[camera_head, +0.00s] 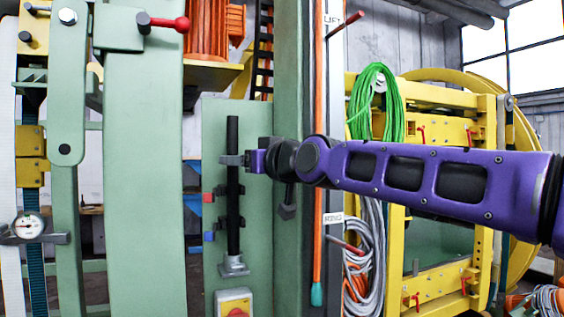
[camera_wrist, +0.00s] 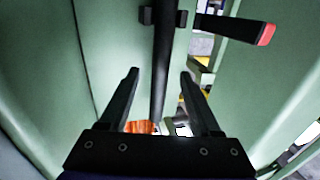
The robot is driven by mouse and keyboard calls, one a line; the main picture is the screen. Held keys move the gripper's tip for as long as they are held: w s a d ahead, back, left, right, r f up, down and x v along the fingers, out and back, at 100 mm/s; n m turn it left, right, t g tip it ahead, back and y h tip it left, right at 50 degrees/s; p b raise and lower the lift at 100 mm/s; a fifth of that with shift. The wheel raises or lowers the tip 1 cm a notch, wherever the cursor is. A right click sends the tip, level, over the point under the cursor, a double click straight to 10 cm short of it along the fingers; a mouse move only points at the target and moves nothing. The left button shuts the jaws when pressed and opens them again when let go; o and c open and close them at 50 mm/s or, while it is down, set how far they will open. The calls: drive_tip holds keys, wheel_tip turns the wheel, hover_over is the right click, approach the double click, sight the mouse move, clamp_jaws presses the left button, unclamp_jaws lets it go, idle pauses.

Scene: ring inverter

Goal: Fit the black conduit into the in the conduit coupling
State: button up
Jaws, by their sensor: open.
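The black conduit (camera_head: 233,215) stands upright against a green panel. Its lower end meets a grey metal fitting (camera_head: 233,267), which looks like the conduit coupling; I cannot tell whether it is seated inside. My gripper (camera_head: 246,160) is at the upper part of the conduit, coming from the right. In the wrist view, my gripper (camera_wrist: 159,73) is open, with one finger on each side of the conduit (camera_wrist: 163,50) and visible gaps to both. A dark clip (camera_wrist: 181,18) flanks the conduit there. The coupling does not show clearly in the wrist view.
A red-ended lever (camera_head: 208,197) and a blue-ended lever (camera_head: 209,237) stick out left of the conduit. A yellow switch box (camera_head: 234,302) is below the fitting. A thick green column (camera_head: 143,180) stands left, and an orange pole (camera_head: 318,100) right.

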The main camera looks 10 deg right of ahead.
drive_tip(key=v, duration=1.5)
drive_tip(key=shift+s+d+f, duration=0.1)
drive_tip(key=shift+s+f, duration=0.05)
